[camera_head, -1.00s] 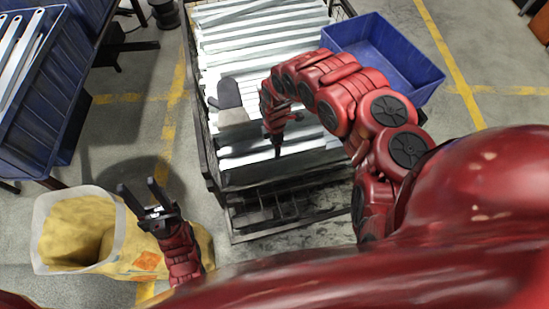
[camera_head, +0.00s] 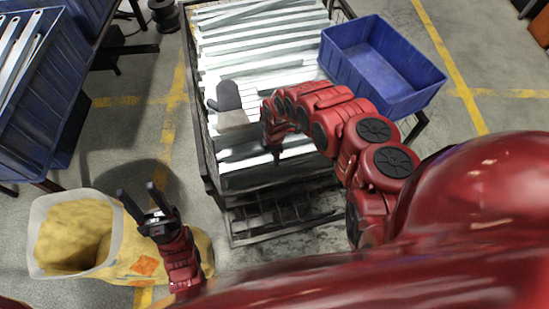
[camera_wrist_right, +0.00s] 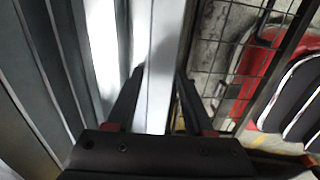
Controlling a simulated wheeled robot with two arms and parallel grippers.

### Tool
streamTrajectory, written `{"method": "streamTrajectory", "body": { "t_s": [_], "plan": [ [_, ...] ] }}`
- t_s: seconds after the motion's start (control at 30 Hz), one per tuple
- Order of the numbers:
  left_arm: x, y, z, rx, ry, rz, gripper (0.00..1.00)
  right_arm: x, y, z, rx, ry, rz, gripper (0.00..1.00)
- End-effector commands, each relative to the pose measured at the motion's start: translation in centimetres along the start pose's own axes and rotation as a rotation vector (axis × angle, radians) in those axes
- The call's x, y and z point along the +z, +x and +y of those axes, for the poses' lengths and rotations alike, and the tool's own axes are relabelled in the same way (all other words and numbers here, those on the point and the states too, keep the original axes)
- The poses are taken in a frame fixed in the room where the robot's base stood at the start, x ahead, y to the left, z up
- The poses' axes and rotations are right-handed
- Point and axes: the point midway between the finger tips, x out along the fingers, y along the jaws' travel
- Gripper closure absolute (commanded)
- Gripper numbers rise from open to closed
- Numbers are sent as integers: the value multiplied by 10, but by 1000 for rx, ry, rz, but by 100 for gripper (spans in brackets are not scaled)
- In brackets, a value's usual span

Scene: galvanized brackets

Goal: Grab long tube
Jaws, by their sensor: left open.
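Long, bright galvanized tubes (camera_head: 262,45) lie side by side across a wire-mesh cart. My right gripper (camera_head: 277,157) points down over the tubes near the cart's front end. In the right wrist view its two fingers (camera_wrist_right: 160,72) are apart, with a long pale tube (camera_wrist_right: 160,60) running between them. I cannot tell whether the fingers touch it. My left gripper (camera_head: 138,198) is open and empty, above the floor beside a yellow sack, away from the tubes.
A grey work glove (camera_head: 230,97) lies on the tubes. A blue bin (camera_head: 375,75) stands at the cart's right. Another blue bin (camera_head: 40,130) with metal strips is at the left. The yellow sack (camera_head: 140,255) is open. The mesh wall (camera_wrist_right: 262,60) is close to my right gripper.

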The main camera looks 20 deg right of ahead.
Motion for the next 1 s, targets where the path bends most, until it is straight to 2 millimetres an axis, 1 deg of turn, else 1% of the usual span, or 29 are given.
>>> {"method": "streamTrajectory", "body": {
  "t_s": [0.03,0.17,0.2,0.27,1.0],
  "plan": [
    [0,0,0,0,0,0,50,0,0,0,0,0,0,58],
    [0,0,0,0,0,0,50,0,0,0,0,0,0,82],
    [0,0,0,0,0,0,50,0,0,0,0,0,0,89],
    [0,0,0,0,0,0,50,0,0,0,0,0,0,100],
    [0,0,0,0,0,0,50,0,0,0,-1,0,0,100]
  ]
}}
